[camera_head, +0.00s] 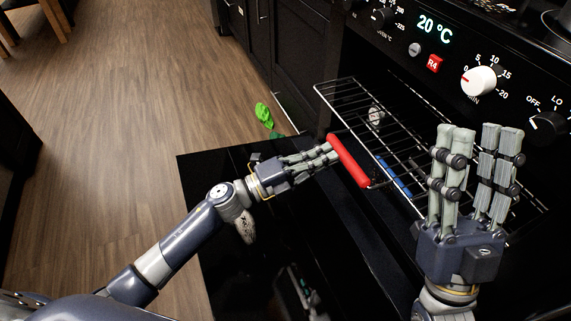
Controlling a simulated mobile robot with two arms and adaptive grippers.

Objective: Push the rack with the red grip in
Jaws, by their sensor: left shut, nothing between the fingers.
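The wire rack (345,93) sticks out of the open oven. The red grip (348,160) is on its front edge. My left gripper (329,153) is shut and empty, its fingertips at the far-left part of the red grip, seemingly touching it. A blue grip (393,178) shows through the wires, apparently lower down. My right gripper (478,130) points up with its two finger groups spread apart and nothing between them. It stands in front of the right part of the rack and hides some of it.
The black oven door (225,168) is folded down under my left arm. The control panel, with a white knob (479,81) and a red R4 block (433,64), is above the rack. A green item (264,114) lies beyond the door. Wooden floor is open at left.

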